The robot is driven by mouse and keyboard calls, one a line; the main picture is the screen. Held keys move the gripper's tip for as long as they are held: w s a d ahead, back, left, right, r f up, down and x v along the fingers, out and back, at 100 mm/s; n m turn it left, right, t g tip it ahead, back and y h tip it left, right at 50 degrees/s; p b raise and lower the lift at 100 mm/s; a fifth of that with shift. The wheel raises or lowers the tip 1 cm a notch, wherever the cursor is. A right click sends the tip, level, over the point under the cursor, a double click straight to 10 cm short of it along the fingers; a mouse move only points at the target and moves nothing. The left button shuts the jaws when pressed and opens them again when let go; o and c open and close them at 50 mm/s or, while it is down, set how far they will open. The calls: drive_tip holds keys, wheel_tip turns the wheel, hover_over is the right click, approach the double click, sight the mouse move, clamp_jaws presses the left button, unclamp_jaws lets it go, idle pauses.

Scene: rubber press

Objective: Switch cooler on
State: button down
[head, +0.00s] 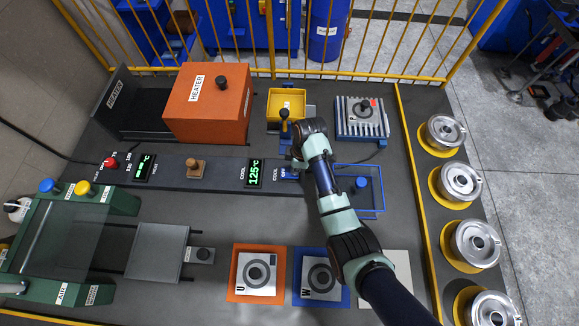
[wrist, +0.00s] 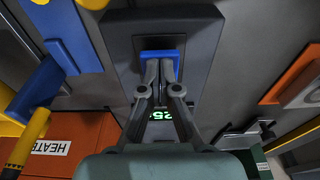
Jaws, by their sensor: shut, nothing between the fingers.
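The cooler switch is a blue rocker (head: 289,174) on the dark control panel, beside labels that read COOL and OFF. It also shows in the wrist view as a blue piece (wrist: 160,60) directly at my fingertips. My gripper (head: 297,163) is above the panel at the switch, with its fingers shut together and empty. The fingertips (wrist: 160,70) overlap the switch's lower edge in the wrist view; I cannot tell whether they touch it. The finned metal block (head: 375,128) stands behind and to the right of my gripper.
A clear blue-edged box (head: 371,200) stands right of the switch. A yellow bin with a dark-handled part (head: 287,100) is behind. The orange heater (head: 207,105) is at the back left. Orange (head: 260,252) and blue (head: 320,252) plates lie in front.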

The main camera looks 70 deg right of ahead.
drive_tip(key=shift+f, duration=0.25)
drive_tip(key=shift+r, duration=0.15)
wheel_tip(320, 180, up, 7)
drive_tip(key=p, duration=0.7)
idle(0.5)
